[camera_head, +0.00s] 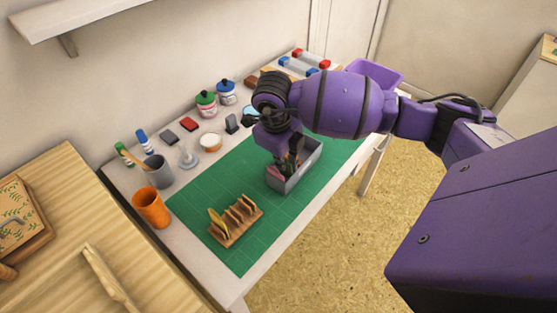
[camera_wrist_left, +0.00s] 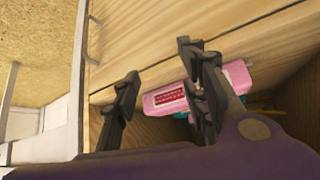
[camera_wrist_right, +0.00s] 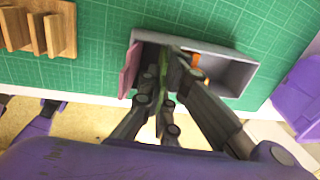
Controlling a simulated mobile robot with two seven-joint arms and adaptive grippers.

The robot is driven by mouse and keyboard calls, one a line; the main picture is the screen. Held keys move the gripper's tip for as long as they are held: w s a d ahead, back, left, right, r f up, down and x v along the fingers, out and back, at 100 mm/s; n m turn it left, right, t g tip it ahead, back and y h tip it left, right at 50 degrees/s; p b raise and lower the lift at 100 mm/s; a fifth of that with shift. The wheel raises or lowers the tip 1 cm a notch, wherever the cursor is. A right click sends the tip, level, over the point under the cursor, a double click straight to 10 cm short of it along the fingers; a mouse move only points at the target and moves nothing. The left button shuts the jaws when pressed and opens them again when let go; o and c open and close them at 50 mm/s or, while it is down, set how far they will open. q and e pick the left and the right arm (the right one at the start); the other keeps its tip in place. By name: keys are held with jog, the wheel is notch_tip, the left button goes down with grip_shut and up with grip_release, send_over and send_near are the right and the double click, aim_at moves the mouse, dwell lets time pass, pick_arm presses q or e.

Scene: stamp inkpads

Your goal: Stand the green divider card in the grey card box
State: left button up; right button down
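The grey card box (camera_head: 300,173) stands on the green cutting mat, and in the right wrist view its open top (camera_wrist_right: 232,76) faces me. My right gripper (camera_head: 288,162) points down into the left part of the box. In the right wrist view my right gripper (camera_wrist_right: 168,65) is closed around the green divider card (camera_wrist_right: 163,80), seen nearly edge-on. The card's lower edge is hidden, so I cannot tell whether it touches the box floor. A pink card (camera_wrist_right: 129,68) leans at the box's left end. My left gripper (camera_wrist_left: 160,98) is open and empty, away from the mat.
A slotted wooden rack (camera_head: 236,224) is on the green mat (camera_head: 205,195). An orange cup (camera_head: 151,208), a grey cup (camera_head: 158,171) and ink bottles line the table's back and left. An orange piece (camera_wrist_right: 196,62) shows in the box. A pink item (camera_wrist_left: 165,97) lies beyond my left fingers.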

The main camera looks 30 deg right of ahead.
pick_arm(q)
jog(key=shift+a+f, duration=0.2)
jog(key=shift+f, duration=0.05)
pick_arm(e)
jog(key=shift+a+f, duration=0.1)
jog(key=shift+f, duration=0.25)
pick_arm(q)
jog(key=shift+d+r, duration=0.1)
pick_arm(e)
jog(key=c, duration=2.3)
grip_release()
pick_arm(q)
jog(key=shift+s, duration=0.15)
pick_arm(e)
jog(key=o, duration=0.4)
jog(key=shift+o, duration=0.2)
jog(key=shift+r, duration=0.15)
jog(key=shift+r+p, duration=1.6)
jog(key=shift+r, duration=1.8)
pick_arm(q)
jog(key=w+r, duration=0.3)
jog(key=r, duration=0.2)
jog(key=shift+w+t, duration=0.2)
jog(key=shift+t, duration=0.2)
pick_arm(e)
jog(key=shift+f, duration=0.1)
